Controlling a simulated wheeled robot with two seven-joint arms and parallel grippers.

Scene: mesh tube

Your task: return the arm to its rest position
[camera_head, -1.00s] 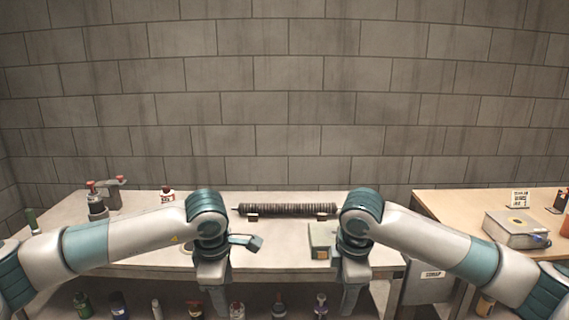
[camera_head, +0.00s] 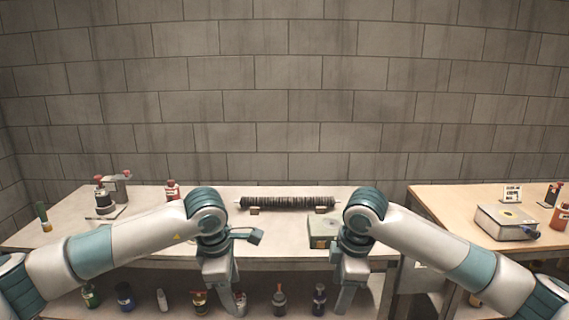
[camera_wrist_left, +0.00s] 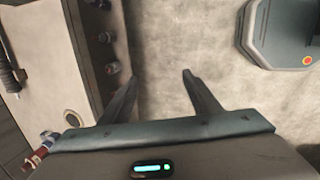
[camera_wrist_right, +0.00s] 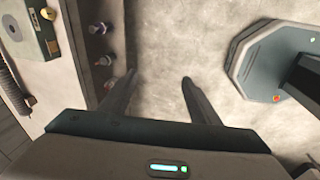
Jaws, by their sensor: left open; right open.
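My left gripper (camera_head: 220,287) hangs downward in front of the left bench's front edge. Its two fingers (camera_wrist_left: 160,77) are spread apart with nothing between them in the left wrist view. My right gripper (camera_head: 350,287) also hangs downward in front of that bench. Its fingers (camera_wrist_right: 160,78) are spread and empty over bare floor in the right wrist view. Both arms are bent in near mirror poses. The dark ribbed mesh tube (camera_head: 288,203) lies level on two small supports at the back of the bench, apart from both grippers.
The pale left bench (camera_head: 150,220) carries bottles and a small box (camera_head: 323,231). Several bottles stand on its lower shelf. A wooden table (camera_head: 450,205) at the right holds a scale-like device (camera_head: 507,221). The floor below the grippers looks clear.

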